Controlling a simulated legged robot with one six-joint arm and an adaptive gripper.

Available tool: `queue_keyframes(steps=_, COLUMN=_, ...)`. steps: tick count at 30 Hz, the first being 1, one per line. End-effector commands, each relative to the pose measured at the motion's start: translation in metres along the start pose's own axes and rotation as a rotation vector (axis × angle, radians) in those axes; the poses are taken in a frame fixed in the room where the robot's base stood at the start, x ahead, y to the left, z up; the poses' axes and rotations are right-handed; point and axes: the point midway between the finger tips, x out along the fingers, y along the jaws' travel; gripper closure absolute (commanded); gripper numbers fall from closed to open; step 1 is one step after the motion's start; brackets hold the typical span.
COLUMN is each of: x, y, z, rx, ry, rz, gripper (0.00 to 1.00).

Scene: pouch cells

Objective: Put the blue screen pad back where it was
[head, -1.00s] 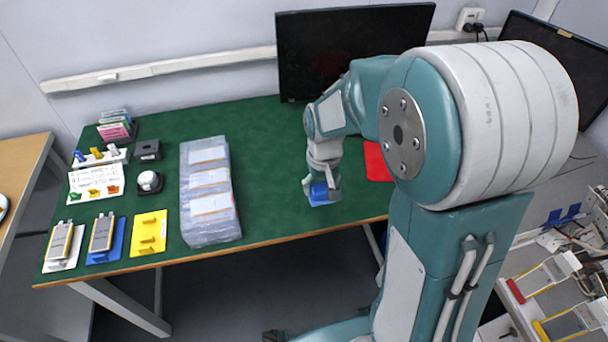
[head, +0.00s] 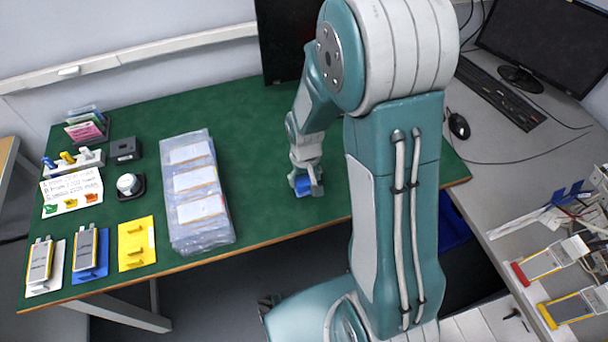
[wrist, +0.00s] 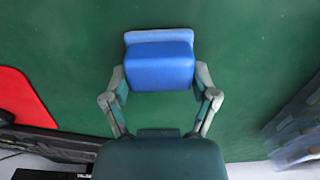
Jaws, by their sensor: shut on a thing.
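The blue screen pad (wrist: 160,65) is a small blue block with a paler blue strip along its far edge. My gripper (wrist: 160,80) is shut on it, with one finger at each side. In the head view the blue pad (head: 303,189) hangs from my gripper (head: 306,180) over the green table (head: 265,205), near its front edge. I cannot tell whether the pad touches the table. A white rack (head: 92,163) with blue, yellow and white pieces stands at the left of the table.
Clear bags with white labels (head: 187,240) lie left of my gripper. Pouch cells on white (head: 57,283) and blue (head: 103,262) holders and a yellow holder (head: 150,250) sit at front left. A red sheet (wrist: 20,100) shows in the wrist view. Green table between bags and gripper is free.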

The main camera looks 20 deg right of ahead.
Motion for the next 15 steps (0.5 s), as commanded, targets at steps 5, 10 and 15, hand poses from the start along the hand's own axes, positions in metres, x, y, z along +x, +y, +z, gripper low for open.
queue_keyframes(steps=5, x=0.0017, y=-0.0006, z=-0.0003, rx=0.0, ry=-0.001, rz=0.001, gripper=0.62)
queue_keyframes(steps=10, x=0.006, y=-0.0006, z=-0.0005, rx=0.0, ry=0.0, rz=0.001, gripper=0.62)
queue_keyframes(steps=15, x=0.0064, y=-0.0005, z=-0.0005, rx=0.0, ry=0.0, rz=0.001, gripper=0.0)
